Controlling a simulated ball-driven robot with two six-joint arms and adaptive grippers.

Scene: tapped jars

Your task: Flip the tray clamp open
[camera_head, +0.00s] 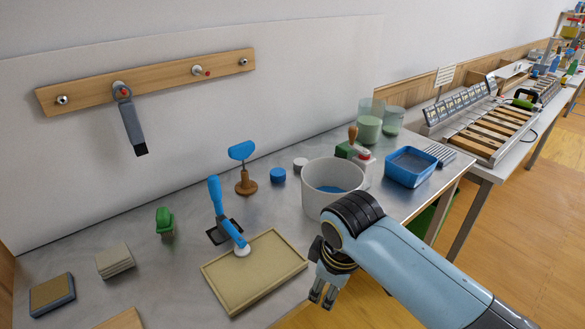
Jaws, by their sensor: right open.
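The tray clamp (219,198) has a blue handle that stands up, leaning slightly left. Its dark base sits on the metal table at the back left edge of the tan tray (287,287). Its blue arm reaches over the tray's rim and ends in a white pad (243,251) on the tray. My right gripper (322,297) is open and empty, pointing down past the tray's right edge, apart from the clamp. My left gripper is not in view.
A white tub (333,187) with blue contents stands behind my right arm. A blue bin (411,167) is at right.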

